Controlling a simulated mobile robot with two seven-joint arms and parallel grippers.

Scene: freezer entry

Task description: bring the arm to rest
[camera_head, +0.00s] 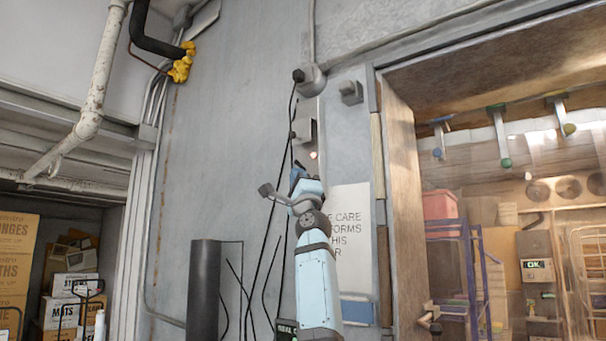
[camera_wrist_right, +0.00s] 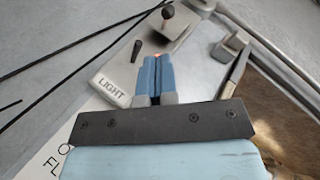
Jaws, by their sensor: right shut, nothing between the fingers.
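My right arm rises from the bottom middle of the head view, in light blue. Its right gripper (camera_head: 297,174) is raised in front of the grey wall. In the right wrist view, the two blue fingers of the right gripper (camera_wrist_right: 157,72) are closed together with nothing between them. They point at a grey box labelled LIGHT (camera_wrist_right: 117,80), with a dark toggle (camera_wrist_right: 136,50) just left of the fingertips. A small orange glow shows at the tips. Whether the fingers touch the box cannot be told. My left gripper is not in view.
The grey switch box (camera_head: 304,128) and a white sign (camera_head: 349,230) are on the wall by the wooden door frame (camera_head: 402,200). Black cables hang left of the arm. Stacked cartons (camera_head: 16,265) stand far left. Shelving shows through the doorway.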

